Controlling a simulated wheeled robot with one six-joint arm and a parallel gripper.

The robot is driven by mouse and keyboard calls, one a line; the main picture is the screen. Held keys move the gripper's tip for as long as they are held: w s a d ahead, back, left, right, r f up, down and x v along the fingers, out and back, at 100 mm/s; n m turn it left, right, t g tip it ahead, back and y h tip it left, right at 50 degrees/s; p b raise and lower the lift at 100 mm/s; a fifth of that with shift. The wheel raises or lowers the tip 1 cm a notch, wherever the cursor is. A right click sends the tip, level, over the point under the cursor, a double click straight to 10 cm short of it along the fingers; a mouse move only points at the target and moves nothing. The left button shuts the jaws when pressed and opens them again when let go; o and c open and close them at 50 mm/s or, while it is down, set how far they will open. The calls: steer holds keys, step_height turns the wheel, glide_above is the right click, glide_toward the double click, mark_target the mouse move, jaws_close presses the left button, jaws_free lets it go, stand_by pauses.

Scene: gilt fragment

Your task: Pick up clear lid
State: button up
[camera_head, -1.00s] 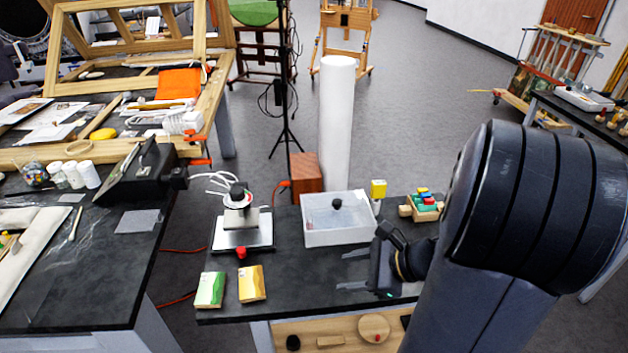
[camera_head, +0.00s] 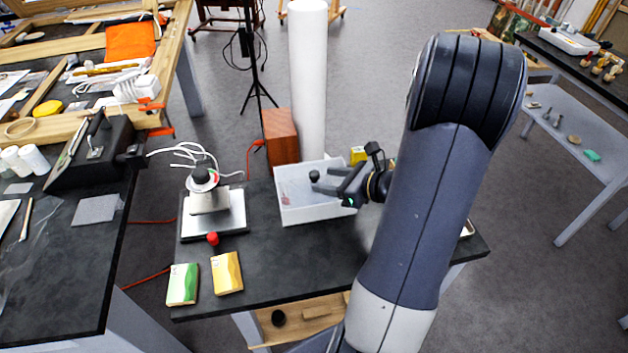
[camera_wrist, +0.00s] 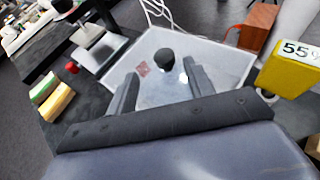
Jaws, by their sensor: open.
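The clear lid (camera_head: 298,187) lies on top of a white rectangular tub (camera_head: 318,214), with a dark round knob (camera_head: 314,175) standing up from it. In the wrist view the lid (camera_wrist: 216,62) looks see-through, with a reddish patch showing at its left, and the knob (camera_wrist: 165,60) is near its middle. My gripper (camera_head: 322,181) is open and empty over the right part of the tub. Its fingers point toward the knob. In the wrist view the knob appears just beyond and between the fingertips (camera_wrist: 160,72); whether they touch it I cannot tell.
A scale-like device (camera_head: 212,205) with a red knob stands left of the tub. Green (camera_head: 183,284) and yellow (camera_head: 227,272) packets lie at the table's front left. A yellow block marked 55 (camera_wrist: 290,68) stands right of the tub. A brown box (camera_head: 281,136) and white column (camera_head: 309,80) rise behind.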

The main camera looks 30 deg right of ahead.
mark_target(317, 174)
steer(key=x, duration=0.2)
steer(key=p+x, duration=0.1)
steer(key=x, duration=0.1)
steer(key=shift+w+d+r, duration=0.15)
steer(key=shift+w+r, duration=0.15)
steer(key=shift+w, duration=0.1)
steer(key=shift+w+f, duration=0.25)
steer(key=shift+w, duration=0.15)
steer(key=shift+c, duration=0.4)
steer(key=c, duration=1)
